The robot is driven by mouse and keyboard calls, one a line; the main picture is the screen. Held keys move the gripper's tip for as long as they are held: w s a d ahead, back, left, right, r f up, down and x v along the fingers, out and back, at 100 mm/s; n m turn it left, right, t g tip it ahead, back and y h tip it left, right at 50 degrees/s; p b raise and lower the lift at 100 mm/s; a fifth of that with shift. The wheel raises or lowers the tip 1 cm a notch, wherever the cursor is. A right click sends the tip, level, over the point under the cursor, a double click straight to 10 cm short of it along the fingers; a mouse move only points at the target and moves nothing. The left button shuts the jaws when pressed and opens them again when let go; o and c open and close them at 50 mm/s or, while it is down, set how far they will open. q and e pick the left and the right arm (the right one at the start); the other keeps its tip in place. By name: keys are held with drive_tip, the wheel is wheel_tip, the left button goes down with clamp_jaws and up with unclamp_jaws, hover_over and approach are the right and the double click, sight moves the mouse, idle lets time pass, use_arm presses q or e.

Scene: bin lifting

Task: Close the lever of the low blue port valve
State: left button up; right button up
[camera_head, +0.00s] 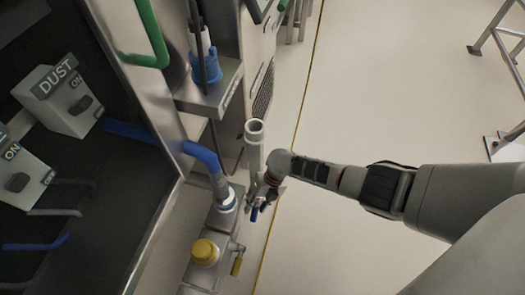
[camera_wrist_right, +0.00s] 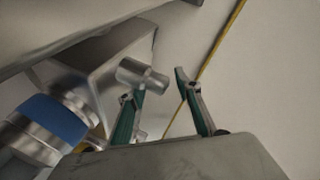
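The low blue port valve (camera_head: 228,201) sits on a metal block, with a blue hose running down into its collar. Its blue lever handle (camera_head: 254,214) points down beside my right gripper (camera_head: 264,192). In the right wrist view, the valve's blue collar (camera_wrist_right: 52,122) is at the lower left. A metal valve stem (camera_wrist_right: 142,75) reaches toward the two fingers of my right gripper (camera_wrist_right: 157,84), which are apart. One finger overlaps the stem; contact cannot be told. The blue lever handle is not clearly visible there. My left gripper is not in view.
A yellow-capped port (camera_head: 205,252) with a yellow lever (camera_head: 237,265) stands just in front of the blue port. An upright grey pipe (camera_head: 254,145) is close behind my gripper. The dark panel with a DUST switch box (camera_head: 60,95) is left.

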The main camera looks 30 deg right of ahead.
drive_tip(key=v, duration=1.1)
drive_tip(key=shift+s+r, duration=0.1)
drive_tip(key=shift+s, duration=0.05)
